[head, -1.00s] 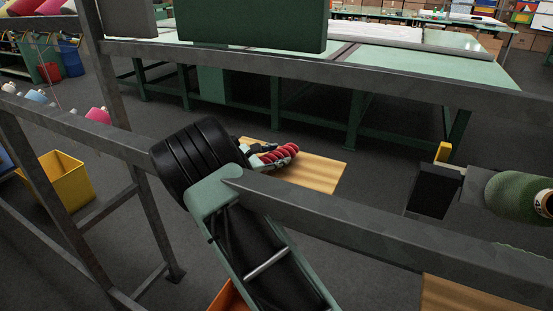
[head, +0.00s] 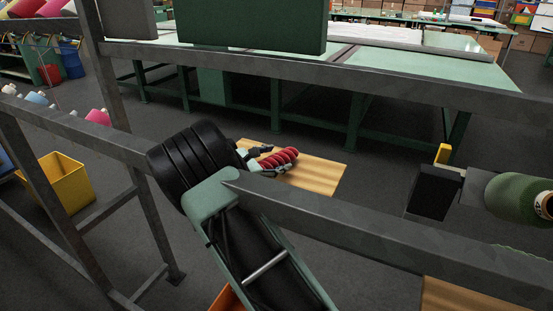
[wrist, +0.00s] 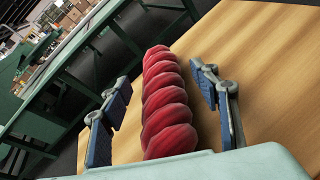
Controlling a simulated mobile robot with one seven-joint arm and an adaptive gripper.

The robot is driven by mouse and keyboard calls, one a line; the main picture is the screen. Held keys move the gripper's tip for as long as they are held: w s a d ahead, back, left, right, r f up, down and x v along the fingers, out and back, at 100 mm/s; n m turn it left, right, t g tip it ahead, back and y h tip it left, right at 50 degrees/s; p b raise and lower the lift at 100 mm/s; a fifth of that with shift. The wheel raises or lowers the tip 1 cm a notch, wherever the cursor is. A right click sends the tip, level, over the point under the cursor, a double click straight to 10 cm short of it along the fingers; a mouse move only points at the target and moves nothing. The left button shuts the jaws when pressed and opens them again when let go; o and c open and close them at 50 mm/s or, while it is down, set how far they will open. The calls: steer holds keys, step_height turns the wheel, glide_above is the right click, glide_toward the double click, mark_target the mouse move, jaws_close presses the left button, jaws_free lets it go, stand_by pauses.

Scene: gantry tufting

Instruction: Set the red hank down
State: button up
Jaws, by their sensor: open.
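The red hank (head: 281,157) is a twisted bundle of yarn. In the wrist view the hank (wrist: 167,100) lies lengthwise between my two fingers, over the wooden board (wrist: 255,60). My gripper (wrist: 160,100) is open, with a gap between each blue finger pad and the hank. In the head view my gripper (head: 268,158) is around the hank at the left part of the board (head: 318,178). The hank appears to rest on the board. Its near end is hidden by my gripper's body in the wrist view.
A grey metal rail (head: 390,228) crosses in front of the board. Green-framed tables (head: 420,72) stand behind. A yellow bin (head: 62,183) is on the floor at left, and a green roll (head: 515,197) is at right. The board's right part is bare.

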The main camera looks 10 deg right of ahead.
steer(key=p+v, duration=0.1)
steer(key=v, duration=1)
steer(key=shift+s+a+r, duration=0.1)
steer(key=shift+a, duration=0.05)
